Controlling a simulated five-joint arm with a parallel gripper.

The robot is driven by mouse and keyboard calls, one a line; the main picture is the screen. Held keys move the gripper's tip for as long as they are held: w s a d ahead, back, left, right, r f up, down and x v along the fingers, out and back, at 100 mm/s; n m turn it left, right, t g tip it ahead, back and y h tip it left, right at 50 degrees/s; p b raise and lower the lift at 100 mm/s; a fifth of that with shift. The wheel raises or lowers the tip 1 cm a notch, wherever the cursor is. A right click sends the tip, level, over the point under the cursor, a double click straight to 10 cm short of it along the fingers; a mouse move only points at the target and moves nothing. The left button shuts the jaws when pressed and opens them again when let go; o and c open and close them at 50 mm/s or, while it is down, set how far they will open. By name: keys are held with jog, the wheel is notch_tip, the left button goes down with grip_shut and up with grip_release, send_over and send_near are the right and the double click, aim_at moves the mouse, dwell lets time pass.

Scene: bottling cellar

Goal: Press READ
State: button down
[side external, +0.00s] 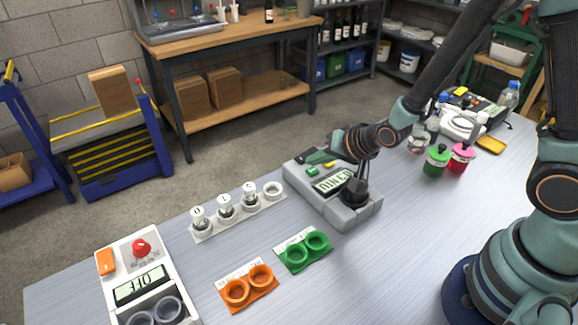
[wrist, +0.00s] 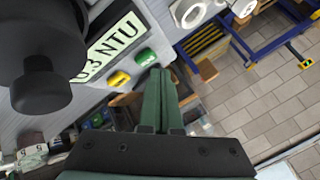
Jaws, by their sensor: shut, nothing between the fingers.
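The grey meter (side external: 340,207) stands mid-table with a lit display (side external: 333,181) and a black cap (side external: 355,193). In the wrist view its display (wrist: 112,45) ends in "3 NTU"; the black cap (wrist: 42,85) fills the upper left. A green button (side external: 312,170) and a yellow button (side external: 328,165) sit beside the display. They show in the wrist view as green (wrist: 145,57) and yellow (wrist: 119,79). I cannot read a READ label on either. My gripper (wrist: 160,72) is shut and empty, its tips close to the green button; I cannot tell whether they touch.
A white rack (side external: 238,215) holds three capped vials and one empty ring. Orange (side external: 248,288) and green (side external: 303,250) double-ring holders lie in front. A white device with a red knob (side external: 141,248) stands lower left. Green (side external: 435,162) and pink (side external: 460,158) bottles stand to the right.

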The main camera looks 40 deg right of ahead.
jog(key=shift+r, duration=0.1)
jog(key=shift+r, duration=2.45)
notch_tip(320, 180, up, 7)
jog(key=n+g, duration=0.1)
jog(key=n, duration=0.2)
send_over(316, 177)
jog(key=s+d, duration=0.3)
jog(key=s, duration=0.1)
jog(key=s+d+r+n+g, duration=0.1)
jog(key=s+r+n, duration=0.1)
jog(key=s+r, duration=0.1)
jog(key=s+d+r+n+g+h, duration=0.1)
jog(key=s+d+r+n, duration=0.1)
jog(key=s, duration=0.4)
jog(key=shift+s+d+r+n, duration=0.2)
jog(key=shift+d+r+n, duration=0.1)
jog(key=shift+r, duration=0.2)
